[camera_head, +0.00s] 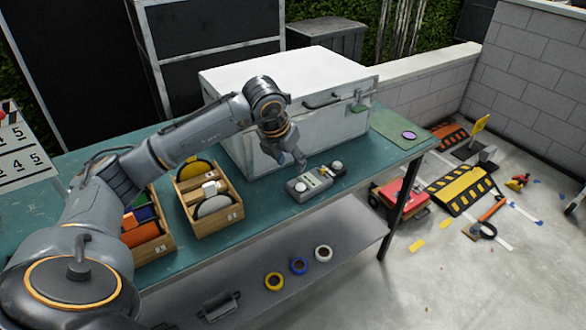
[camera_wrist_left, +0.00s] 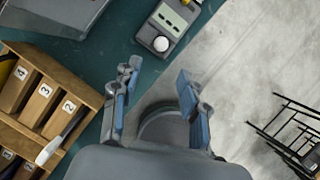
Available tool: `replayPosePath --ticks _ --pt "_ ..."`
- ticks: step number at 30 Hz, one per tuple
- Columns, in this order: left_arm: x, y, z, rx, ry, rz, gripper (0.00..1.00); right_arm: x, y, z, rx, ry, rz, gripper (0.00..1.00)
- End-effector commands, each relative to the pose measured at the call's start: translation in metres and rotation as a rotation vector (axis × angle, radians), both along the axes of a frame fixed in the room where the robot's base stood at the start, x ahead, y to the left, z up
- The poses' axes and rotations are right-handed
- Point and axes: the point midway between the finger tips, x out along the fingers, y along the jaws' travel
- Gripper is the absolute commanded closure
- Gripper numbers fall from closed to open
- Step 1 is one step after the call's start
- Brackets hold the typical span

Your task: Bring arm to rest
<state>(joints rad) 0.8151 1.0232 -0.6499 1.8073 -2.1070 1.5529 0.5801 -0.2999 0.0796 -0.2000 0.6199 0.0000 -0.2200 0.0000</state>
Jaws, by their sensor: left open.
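My left arm (camera_head: 200,130) reaches in from the left over the teal table (camera_head: 285,215). My left gripper (camera_head: 290,162) hangs in front of the white case, above the table near a grey handheld device with a round knob (camera_head: 308,184). In the left wrist view my left gripper (camera_wrist_left: 157,84) has its two blue-padded fingers spread apart with nothing between them. The device (camera_wrist_left: 168,22) lies beyond the fingertips in that view. My right gripper is not in view.
A large white case (camera_head: 300,100) stands at the table's back. Wooden boxes (camera_head: 218,218) with discs and coloured blocks stand at the left. Coloured tape rolls (camera_head: 299,265) lie on the lower shelf. A purple ring (camera_head: 409,135) lies on a green mat. Ramps (camera_head: 460,190) stand on the floor at right.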

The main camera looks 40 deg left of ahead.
Motion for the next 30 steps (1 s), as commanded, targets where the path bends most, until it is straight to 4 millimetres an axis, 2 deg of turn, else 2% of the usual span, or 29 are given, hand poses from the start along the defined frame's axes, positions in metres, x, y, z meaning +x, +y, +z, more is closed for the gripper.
replayPosePath --ticks 4,19,22,23,26,29,30 --pt "-0.003 0.000 0.007 0.000 -0.002 -0.001 0.56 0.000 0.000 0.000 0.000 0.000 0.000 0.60" --pt "-0.003 0.000 0.007 0.000 -0.001 0.000 0.56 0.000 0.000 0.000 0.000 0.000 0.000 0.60" --pt "-0.003 -0.010 0.004 -0.026 -0.004 -0.021 0.56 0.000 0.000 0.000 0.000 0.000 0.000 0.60" --pt "-0.002 -0.017 0.002 -0.045 -0.008 -0.036 0.56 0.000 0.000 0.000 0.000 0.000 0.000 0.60" --pt "-0.002 -0.061 -0.008 -0.167 -0.036 -0.121 0.56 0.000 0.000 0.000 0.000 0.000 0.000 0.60" --pt "-0.007 -0.130 -0.012 -0.382 -0.086 -0.232 0.56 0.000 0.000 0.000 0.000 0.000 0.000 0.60" --pt "-0.012 -0.161 -0.009 -0.491 -0.111 -0.273 0.56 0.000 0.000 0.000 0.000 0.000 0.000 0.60"
